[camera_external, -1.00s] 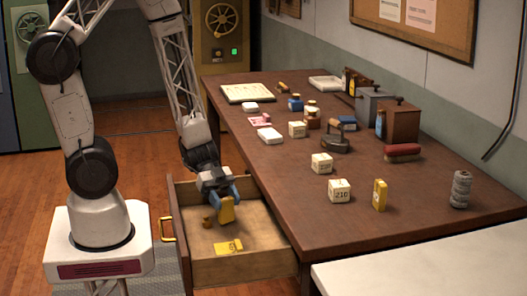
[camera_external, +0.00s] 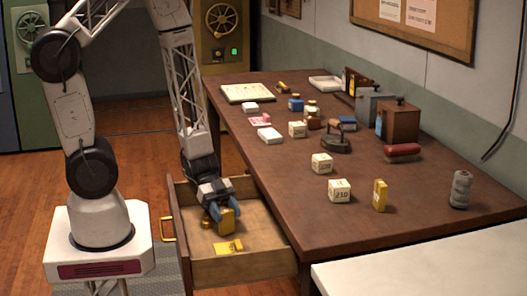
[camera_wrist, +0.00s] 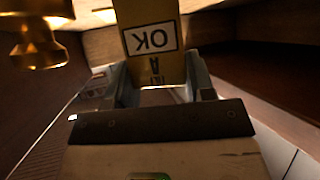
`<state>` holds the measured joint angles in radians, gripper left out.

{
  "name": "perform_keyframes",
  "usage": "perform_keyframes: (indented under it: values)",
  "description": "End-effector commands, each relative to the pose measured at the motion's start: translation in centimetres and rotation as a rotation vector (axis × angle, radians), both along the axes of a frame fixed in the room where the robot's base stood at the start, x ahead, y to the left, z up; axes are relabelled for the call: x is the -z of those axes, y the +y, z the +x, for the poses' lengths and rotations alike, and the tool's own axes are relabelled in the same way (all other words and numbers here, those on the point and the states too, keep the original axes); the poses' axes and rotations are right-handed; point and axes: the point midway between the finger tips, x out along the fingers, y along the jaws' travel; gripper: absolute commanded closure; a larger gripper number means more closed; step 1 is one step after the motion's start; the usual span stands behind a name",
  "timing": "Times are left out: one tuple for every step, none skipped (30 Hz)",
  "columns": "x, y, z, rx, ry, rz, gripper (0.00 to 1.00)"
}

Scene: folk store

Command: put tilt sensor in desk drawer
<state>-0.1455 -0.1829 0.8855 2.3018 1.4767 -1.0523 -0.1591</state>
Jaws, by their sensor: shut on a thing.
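A yellow block (camera_external: 227,223), which I take to be the tilt sensor, is held in my gripper (camera_external: 221,206). In the wrist view the block (camera_wrist: 152,48) shows a white label reading "OK", upside down, between my two fingers (camera_wrist: 160,88). My gripper is shut on it, inside the open desk drawer (camera_external: 262,268). The block is low over the drawer floor; I cannot tell whether it touches it.
A yellow tag (camera_external: 228,248) lies on the drawer floor near the front. A brass knob-shaped thing (camera_wrist: 38,42) shows beside the block in the wrist view. The desk top (camera_external: 270,185) holds cream boxes, an iron (camera_external: 336,142) and another yellow block (camera_external: 380,195).

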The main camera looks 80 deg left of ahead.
Motion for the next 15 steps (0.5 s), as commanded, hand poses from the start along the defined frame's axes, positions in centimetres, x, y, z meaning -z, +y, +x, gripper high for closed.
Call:
perform_keyframes:
  values:
    - [0.13, 0.00, 0.00, 0.000, 0.000, 0.000, 0.76]
    - [0.18, 0.00, 0.00, 0.000, 0.000, 0.000, 0.76]
    - [0.19, 0.01, 0.01, 0.000, 0.000, 0.000, 0.48]
    - [0.17, 0.00, 0.01, 0.000, 0.000, 0.000, 0.43]
    - [0.17, 0.00, 0.01, 0.000, 0.000, 0.000, 0.39]
    - [0.17, -0.01, 0.00, 0.000, 0.000, 0.000, 0.32]
    - [0.17, -0.01, 0.00, 0.000, 0.000, 0.000, 0.28]
    - [0.17, -0.01, 0.00, 0.000, 0.000, 0.000, 0.25]
    - [0.17, -0.01, 0.00, 0.000, 0.000, 0.000, 0.25]
    - [0.18, -0.01, -0.01, 0.000, 0.000, 0.000, 0.25]
    - [0.18, 0.01, 0.00, 0.000, 0.000, 0.000, 0.25]
    - [0.18, -0.01, -0.01, 0.000, 0.000, 0.000, 0.25]
    - [0.18, -0.01, -0.01, 0.000, 0.000, 0.000, 0.25]
    - [0.18, -0.01, -0.01, 0.000, 0.000, 0.000, 0.25]
    - [0.18, 0.00, -0.01, 0.000, 0.000, 0.000, 0.25]
